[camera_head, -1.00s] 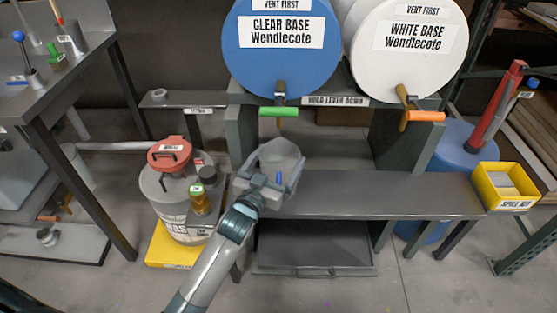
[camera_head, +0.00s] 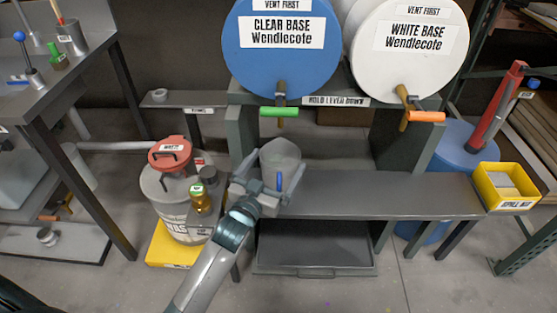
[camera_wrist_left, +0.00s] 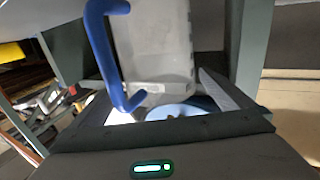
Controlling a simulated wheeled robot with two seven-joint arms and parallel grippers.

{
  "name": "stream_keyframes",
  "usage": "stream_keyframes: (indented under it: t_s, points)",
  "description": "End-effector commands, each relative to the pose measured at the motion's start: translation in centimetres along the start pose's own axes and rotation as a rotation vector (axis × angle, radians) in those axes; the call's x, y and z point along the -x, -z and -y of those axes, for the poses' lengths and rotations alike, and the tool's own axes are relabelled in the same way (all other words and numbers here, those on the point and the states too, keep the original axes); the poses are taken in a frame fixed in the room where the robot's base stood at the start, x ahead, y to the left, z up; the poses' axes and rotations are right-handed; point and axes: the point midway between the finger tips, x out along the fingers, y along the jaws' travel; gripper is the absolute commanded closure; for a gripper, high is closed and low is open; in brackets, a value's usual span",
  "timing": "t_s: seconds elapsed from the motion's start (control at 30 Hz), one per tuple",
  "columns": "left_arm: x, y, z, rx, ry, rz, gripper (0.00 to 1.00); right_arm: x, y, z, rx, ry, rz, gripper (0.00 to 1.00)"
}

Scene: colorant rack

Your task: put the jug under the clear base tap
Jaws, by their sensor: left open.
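The translucent grey jug (camera_head: 281,157) stands on the grey shelf, below and close to the green-handled tap (camera_head: 280,112) of the blue clear base drum (camera_head: 281,45). My left gripper (camera_head: 275,180) is open in front of the jug, with its fingers spread to either side. In the left wrist view the jug (camera_wrist_left: 160,50) and its blue handle (camera_wrist_left: 103,50) show just beyond the fingers. The handle faces my gripper. My right gripper is in neither view.
The white base drum (camera_head: 407,40) with an orange tap handle stands to the right. A waste can (camera_head: 168,205) with a red lid stands left of my arm. A yellow spill box (camera_head: 505,187) sits at the shelf's right end. The shelf (camera_head: 390,193) is clear to the right.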

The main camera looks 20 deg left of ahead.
Motion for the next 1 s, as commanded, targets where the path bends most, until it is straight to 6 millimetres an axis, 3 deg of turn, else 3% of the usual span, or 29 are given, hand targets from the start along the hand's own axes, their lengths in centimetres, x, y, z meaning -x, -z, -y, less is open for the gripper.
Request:
stream_keyframes:
  t_s: [0.5, 0.7, 1.0]
  points:
    - [8.2, -0.1, 0.0, 0.001, 0.0, 0.002, 0.0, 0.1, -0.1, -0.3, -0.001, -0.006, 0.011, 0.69]
    - [9.5, 0.0, 0.0, 0.0, 0.0, 0.0, 0.0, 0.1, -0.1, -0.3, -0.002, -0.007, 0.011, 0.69]
    - [9.7, 0.0, 0.0, 0.0, 0.0, 0.0, 0.0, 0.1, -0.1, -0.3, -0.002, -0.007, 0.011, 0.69]
